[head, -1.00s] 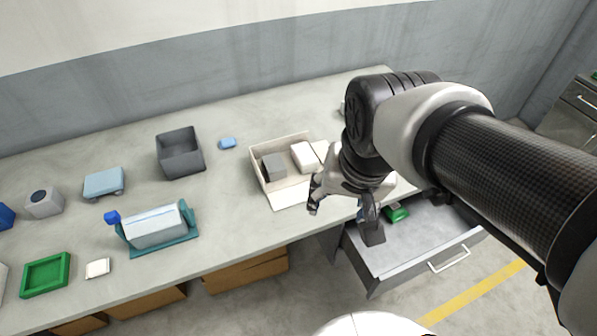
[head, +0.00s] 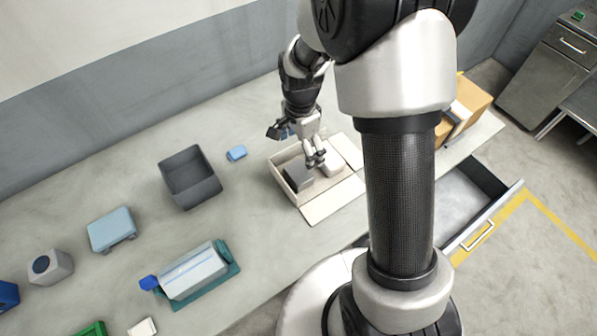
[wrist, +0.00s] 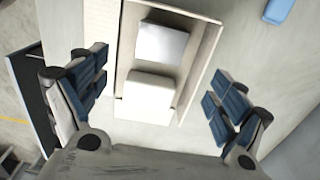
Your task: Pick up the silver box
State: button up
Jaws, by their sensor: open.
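The silver box (head: 297,174) is a small grey block in an open cream carton (head: 318,208) on the table, beside a white box (head: 331,166). In the wrist view the silver box (wrist: 162,48) lies inside the carton (wrist: 128,42), just beyond the white box (wrist: 150,88). My gripper (head: 301,145) is above the carton, its fingers spread and empty. In the wrist view my gripper (wrist: 157,84) has its blue-padded fingers either side of the carton, with the white box nearest the palm and the silver box farther out.
A dark grey bin (head: 190,178) and a small blue block (head: 236,153) stand left of the carton. A teal-based device (head: 197,272) and a light blue case (head: 112,230) lie farther left. An open drawer (head: 470,205) juts out at right, and a cardboard box (head: 470,100) stands behind my arm.

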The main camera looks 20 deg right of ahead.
aim_at(300, 171)
notch_tip(300, 171, down, 7)
jog(key=shift+r+b, duration=0.2)
jog(key=shift+b, duration=0.5)
notch_tip(300, 171, down, 5)
jog(key=shift+w+f+b, duration=0.1)
jog(key=shift+f+b, duration=0.05)
jog(key=shift+b, duration=0.85)
jog(key=shift+c, duration=0.4)
jog(key=c, duration=1.1)
